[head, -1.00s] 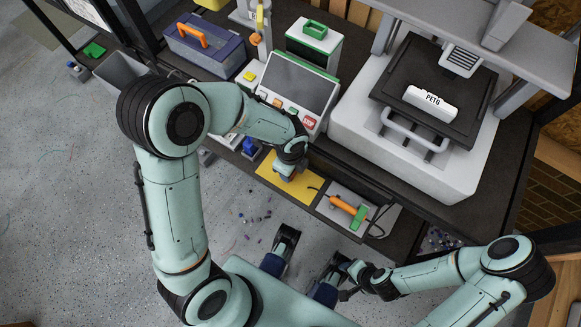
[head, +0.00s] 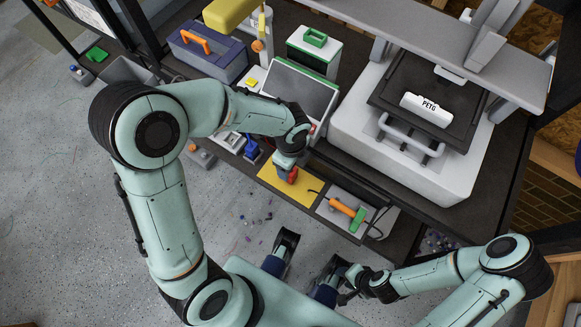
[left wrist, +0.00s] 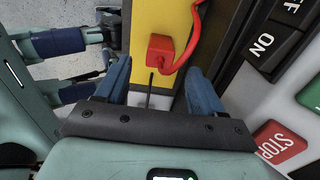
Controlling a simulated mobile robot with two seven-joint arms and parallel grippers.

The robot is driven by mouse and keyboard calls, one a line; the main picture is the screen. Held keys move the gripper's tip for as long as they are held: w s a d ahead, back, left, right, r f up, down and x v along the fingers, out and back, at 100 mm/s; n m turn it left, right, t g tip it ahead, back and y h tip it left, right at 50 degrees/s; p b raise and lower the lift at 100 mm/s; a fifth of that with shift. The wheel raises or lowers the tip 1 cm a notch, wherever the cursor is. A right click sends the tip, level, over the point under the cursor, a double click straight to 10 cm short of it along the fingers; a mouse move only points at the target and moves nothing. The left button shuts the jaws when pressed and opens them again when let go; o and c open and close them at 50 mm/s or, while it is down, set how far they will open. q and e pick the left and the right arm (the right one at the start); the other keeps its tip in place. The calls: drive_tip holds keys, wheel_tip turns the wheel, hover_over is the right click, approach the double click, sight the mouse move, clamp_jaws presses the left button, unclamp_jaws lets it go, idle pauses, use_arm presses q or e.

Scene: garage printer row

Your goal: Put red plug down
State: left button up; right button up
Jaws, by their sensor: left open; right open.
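The red plug (left wrist: 165,50) shows in the left wrist view with a curved red cord, over the yellow mat (left wrist: 145,18). My left gripper (left wrist: 160,80) is open, a blue finger on either side of the space in front of the plug. The plug seems just beyond the fingertips, not clamped. In the head view, a bit of red (head: 293,175) shows under my left gripper (head: 286,170) above the yellow mat (head: 272,184); the hand hides part of it. My right gripper (head: 347,283) is open, low near my base, away from the plug.
A grey pad with an orange-handled tool (head: 345,208) lies right of the mat. A panel with a STOP button (left wrist: 280,143) is close to the left hand. A blue item (head: 252,150) stands left of it. The printer (head: 440,165) fills the right; a yellow block (head: 230,14) hangs at the top.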

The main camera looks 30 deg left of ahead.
use_arm(q)
wheel_tip(320, 180, up, 5)
drive_tip(key=shift+r+p, duration=0.2)
drive_tip(key=shift+p, duration=0.3)
drive_tip(key=shift+s, duration=0.1)
